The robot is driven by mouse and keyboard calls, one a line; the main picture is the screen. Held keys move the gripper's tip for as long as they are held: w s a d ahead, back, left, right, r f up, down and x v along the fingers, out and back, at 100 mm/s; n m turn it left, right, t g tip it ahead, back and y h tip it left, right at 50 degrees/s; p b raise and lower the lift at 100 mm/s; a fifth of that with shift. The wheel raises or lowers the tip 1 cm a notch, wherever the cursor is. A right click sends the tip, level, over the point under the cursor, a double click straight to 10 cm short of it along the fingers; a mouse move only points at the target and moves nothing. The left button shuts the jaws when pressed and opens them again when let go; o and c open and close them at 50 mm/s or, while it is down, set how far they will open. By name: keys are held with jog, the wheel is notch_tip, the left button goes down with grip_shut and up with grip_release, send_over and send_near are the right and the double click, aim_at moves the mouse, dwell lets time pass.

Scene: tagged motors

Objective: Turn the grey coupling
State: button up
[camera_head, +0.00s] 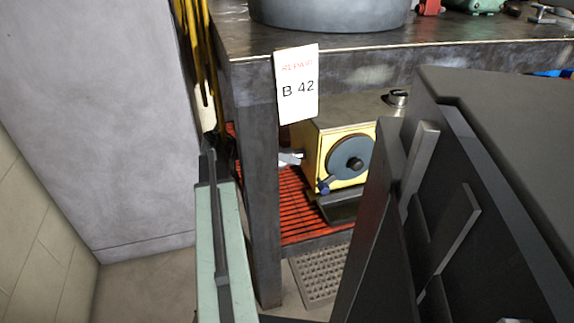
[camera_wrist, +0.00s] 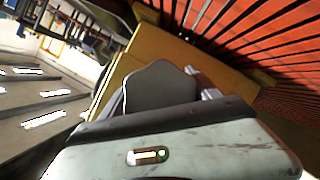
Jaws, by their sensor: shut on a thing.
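The grey coupling (camera_head: 350,158) is a round disc with a dark hub on the front of a yellow housing (camera_head: 310,150), low under the bench. A small blue part (camera_head: 323,187) sits at its lower left edge. My gripper (camera_wrist: 160,82) shows in the wrist view, close against the yellow housing (camera_wrist: 150,60). It is shut on the coupling, but the contact is mostly hidden behind its own dark, rounded front part. I cannot make out the gripper clearly in the head view.
A metal bench (camera_head: 350,50) with a near leg (camera_head: 257,180) stands over the housing, and a "REPAIR B 42" tag (camera_head: 297,85) hangs at its corner. Red slats (camera_head: 290,205) lie beneath. A grey cabinet (camera_head: 100,110) stands at left; bare floor (camera_head: 150,285) shows before it.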

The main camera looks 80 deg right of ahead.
jog(key=shift+s+a, duration=0.1)
dwell(0.3)
jog(key=o, duration=1.4)
jog(key=shift+r, duration=0.1)
jog(key=shift+c, duration=0.2)
jog(key=p+v, duration=0.2)
jog(key=v, duration=0.5)
jog(key=shift+w, duration=0.4)
